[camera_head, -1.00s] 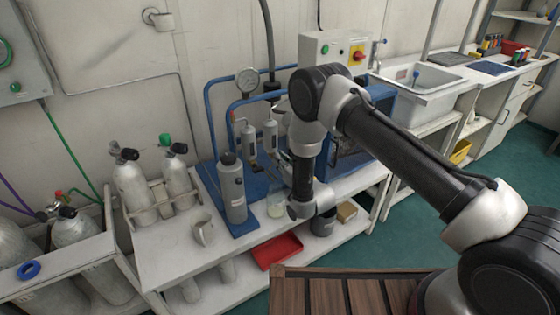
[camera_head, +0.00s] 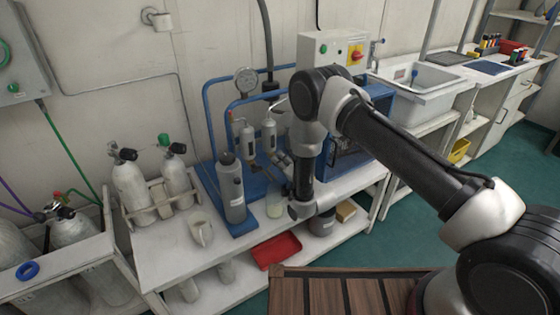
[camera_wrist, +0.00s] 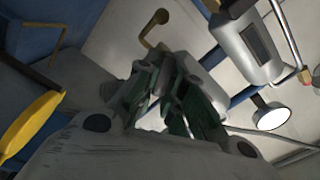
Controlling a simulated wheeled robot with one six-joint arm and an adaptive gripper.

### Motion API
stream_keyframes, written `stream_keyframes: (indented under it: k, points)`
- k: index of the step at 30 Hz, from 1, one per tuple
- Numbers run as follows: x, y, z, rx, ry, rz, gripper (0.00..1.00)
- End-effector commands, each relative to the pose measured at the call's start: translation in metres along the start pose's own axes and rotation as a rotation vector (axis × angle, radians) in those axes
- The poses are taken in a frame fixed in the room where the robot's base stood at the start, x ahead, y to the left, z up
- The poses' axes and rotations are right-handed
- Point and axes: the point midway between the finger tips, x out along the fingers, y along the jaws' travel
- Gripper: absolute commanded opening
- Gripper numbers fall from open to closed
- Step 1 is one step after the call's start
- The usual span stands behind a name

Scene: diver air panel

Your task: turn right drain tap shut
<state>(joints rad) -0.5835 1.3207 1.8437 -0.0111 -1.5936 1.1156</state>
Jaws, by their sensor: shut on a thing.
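Two grey filter housings stand side by side on the blue panel in the head view, the left one (camera_head: 247,138) and the right one (camera_head: 269,134). My gripper (camera_head: 284,163) is just below and right of the right housing, partly hidden by my own wrist. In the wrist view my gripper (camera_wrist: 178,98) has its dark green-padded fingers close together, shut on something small. This is at the place of the right drain tap, which the fingers hide. A brass lever (camera_wrist: 156,27) shows beyond the fingertips, and a grey housing (camera_wrist: 246,46) is at upper right.
A grey bottle (camera_head: 231,188) and a beaker (camera_head: 275,206) stand on the bench left of my wrist. A gauge (camera_head: 246,80) sits above the housings.

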Motion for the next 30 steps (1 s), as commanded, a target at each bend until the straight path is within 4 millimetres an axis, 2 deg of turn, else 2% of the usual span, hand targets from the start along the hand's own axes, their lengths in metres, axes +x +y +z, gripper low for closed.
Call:
stream_keyframes:
  k: [6, 15, 30]
  points:
    - [-0.0001, 0.0024, -0.0006, 0.186, 0.002, 0.001, 0.00]
    - [0.0000, 0.0041, -0.0003, 0.376, 0.002, 0.001, 0.00]
    - [0.0000, 0.0050, -0.0001, 0.471, 0.003, 0.001, 0.00]
